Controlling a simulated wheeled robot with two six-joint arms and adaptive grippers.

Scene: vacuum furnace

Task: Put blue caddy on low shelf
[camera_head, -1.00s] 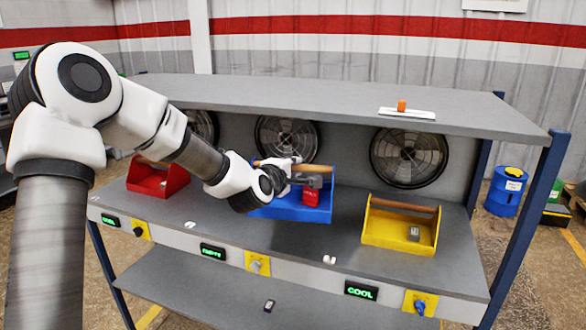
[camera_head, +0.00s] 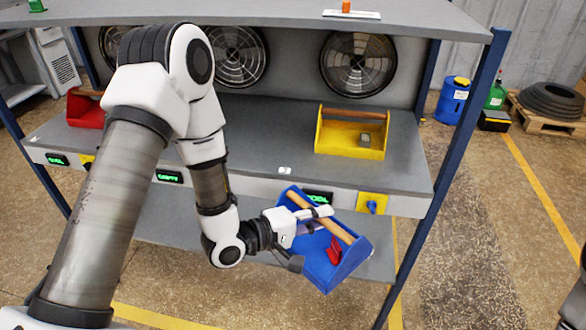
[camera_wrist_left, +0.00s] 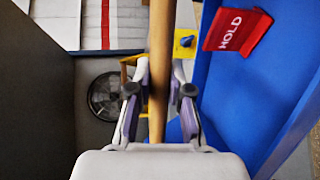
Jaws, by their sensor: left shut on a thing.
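The blue caddy (camera_head: 318,262) hangs tilted in front of the rack in the head view, off the middle shelf. My left gripper (camera_head: 318,214) is shut on its wooden handle (camera_head: 330,221). A red tag lies inside the caddy; in the left wrist view the tag (camera_wrist_left: 237,31) reads HOLD. The wrist view shows the handle (camera_wrist_left: 159,70) between the fingers of my left gripper (camera_wrist_left: 158,105). The low shelf (camera_head: 180,226) is below and behind the caddy, partly hidden by my left arm. My right gripper is not in view.
A yellow caddy (camera_head: 340,150) and a red caddy (camera_head: 86,112) stand on the middle shelf (camera_head: 250,125). A blue rack post (camera_head: 440,190) rises right of the held caddy. Blue and green containers stand on the floor at the right. Fans line the back.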

